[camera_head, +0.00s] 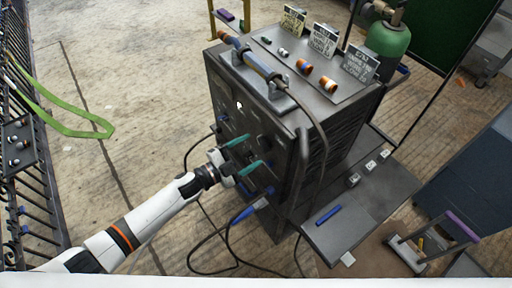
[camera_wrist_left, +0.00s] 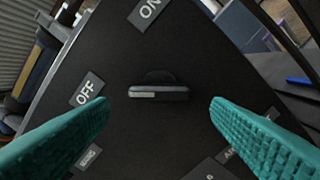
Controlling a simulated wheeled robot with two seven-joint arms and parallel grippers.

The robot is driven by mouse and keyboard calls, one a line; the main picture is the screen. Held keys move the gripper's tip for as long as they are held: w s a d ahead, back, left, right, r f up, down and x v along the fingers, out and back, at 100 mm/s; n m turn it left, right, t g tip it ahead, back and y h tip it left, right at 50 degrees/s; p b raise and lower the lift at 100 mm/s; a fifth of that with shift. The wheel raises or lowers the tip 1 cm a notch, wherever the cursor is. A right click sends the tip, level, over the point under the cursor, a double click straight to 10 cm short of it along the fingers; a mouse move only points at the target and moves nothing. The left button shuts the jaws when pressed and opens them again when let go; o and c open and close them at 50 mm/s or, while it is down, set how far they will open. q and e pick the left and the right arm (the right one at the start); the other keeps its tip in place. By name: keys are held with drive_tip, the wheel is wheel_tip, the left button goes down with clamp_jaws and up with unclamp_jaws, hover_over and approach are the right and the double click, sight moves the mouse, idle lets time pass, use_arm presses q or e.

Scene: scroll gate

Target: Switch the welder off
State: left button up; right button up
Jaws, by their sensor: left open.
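The welder (camera_head: 222,85) is a dark upright cabinet in the middle of the head view. In the left wrist view its black panel carries a rotary switch (camera_wrist_left: 165,92), a bar handle lying level in the picture with a pale mark on its left half. An OFF label (camera_wrist_left: 87,90) is left of the switch and an ON label (camera_wrist_left: 148,12) is above it. My left gripper (camera_head: 255,152) is open at the panel, and its teal fingers (camera_wrist_left: 160,108) stand on either side of the switch, apart from it. The right gripper is not in view.
A torch (camera_head: 256,67) and several small nozzles lie on the welder's top. A side shelf (camera_head: 375,200) holds a blue stick (camera_head: 328,214). Cables (camera_head: 205,240) loop on the floor below. A green gas bottle (camera_head: 388,45) stands behind. A railing (camera_head: 35,200) is at left.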

use_arm(q)
drive_tip(key=b+v, duration=0.1)
drive_tip(key=v, duration=0.7)
drive_tip(key=shift+a, duration=0.15)
drive_tip(key=shift+s, duration=0.15)
